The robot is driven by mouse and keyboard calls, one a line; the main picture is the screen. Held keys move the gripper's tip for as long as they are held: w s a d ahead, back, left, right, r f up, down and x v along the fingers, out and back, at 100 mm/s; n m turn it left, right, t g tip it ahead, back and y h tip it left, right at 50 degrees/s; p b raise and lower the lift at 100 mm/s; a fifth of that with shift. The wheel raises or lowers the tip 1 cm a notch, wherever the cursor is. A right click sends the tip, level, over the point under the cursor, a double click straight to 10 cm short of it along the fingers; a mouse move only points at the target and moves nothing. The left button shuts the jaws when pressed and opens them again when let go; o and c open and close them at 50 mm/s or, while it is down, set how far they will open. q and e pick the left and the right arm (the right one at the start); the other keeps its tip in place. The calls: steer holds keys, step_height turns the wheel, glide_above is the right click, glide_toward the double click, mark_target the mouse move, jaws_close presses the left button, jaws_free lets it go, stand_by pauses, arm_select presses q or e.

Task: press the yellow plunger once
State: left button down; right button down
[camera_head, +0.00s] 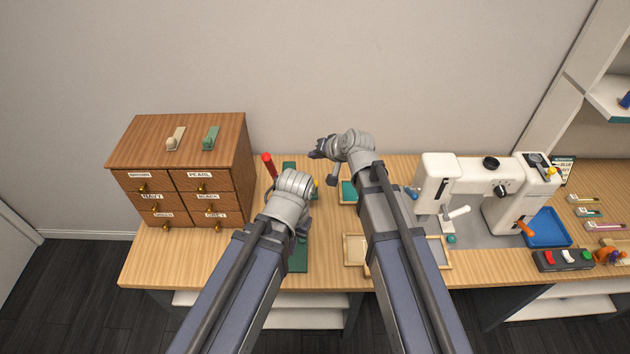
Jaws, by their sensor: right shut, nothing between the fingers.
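A small yellow part (316,183) shows just right of my left wrist, over a green device (299,258) on the table. My left wrist and forearm cover most of this device, so I cannot tell whether the yellow part is the plunger. Another small yellow knob (551,171) sits at the right end of the white sewing machine (437,180). My right gripper (317,150) is shut and empty, above the back of the table and pointing left.
A wooden drawer cabinet (180,140) stands at the left. A red handle (269,164) rises beside my left wrist. Shallow trays (355,249) lie partly under my right arm. A blue tray (547,240) and a switch box (563,261) are at the right.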

mark_target(316, 186)
step_height(316, 186, down, 9)
steer(key=b, duration=0.8)
steer(key=shift+r+b, duration=0.1)
steer(key=shift+b, duration=0.3)
stand_by(1.6)
steer(key=shift+f+b, duration=0.4)
steer(key=shift+f, duration=0.05)
steer(key=shift+f+b, duration=0.85)
stand_by(0.7)
steer(key=shift+r, duration=0.1)
steer(key=shift+r+p, duration=1.2)
steer(key=shift+p, duration=0.1)
steer(key=shift+r, duration=0.1)
